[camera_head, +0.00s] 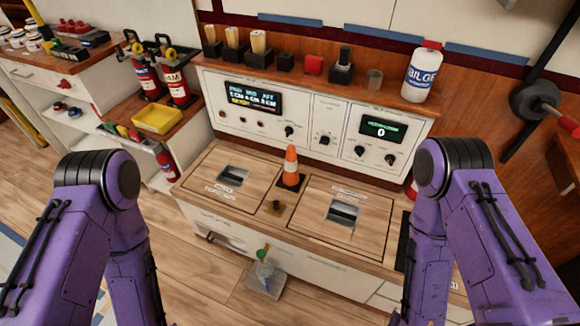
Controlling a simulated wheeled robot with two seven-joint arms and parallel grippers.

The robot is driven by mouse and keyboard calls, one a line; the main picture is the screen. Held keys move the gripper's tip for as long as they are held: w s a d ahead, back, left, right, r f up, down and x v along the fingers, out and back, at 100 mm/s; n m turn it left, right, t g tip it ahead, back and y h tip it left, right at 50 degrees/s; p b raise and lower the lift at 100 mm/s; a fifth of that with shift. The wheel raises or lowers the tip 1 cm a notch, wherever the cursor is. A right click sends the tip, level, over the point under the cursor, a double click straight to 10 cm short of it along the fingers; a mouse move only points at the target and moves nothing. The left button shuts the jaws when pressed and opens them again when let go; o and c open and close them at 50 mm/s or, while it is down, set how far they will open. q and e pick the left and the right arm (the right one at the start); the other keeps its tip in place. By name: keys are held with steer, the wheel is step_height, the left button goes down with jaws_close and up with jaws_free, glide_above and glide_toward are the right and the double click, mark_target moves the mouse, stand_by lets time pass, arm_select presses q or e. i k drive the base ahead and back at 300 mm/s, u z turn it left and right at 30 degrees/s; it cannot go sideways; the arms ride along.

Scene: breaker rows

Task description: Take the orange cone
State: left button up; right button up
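An orange cone (291,167) with a white band stands upright on a dark square base, on the wooden counter top between two square wooden hatches. The left hatch (228,184) and the right hatch (343,213) each have a recessed metal handle. My two purple arms come in at the left and right sides, bent downward at the elbows. Both grippers are out of the picture, below its bottom edge. Nothing is touching the cone.
Behind the cone is a white control panel (313,124) with knobs and displays. A white bottle (421,75) and several small holders stand on the shelf above. A yellow tray (157,118) and red extinguishers (175,85) are at left.

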mark_target(291, 179)
steer(key=u, duration=0.85)
steer(key=i, duration=0.4)
steer(key=z, duration=0.05)
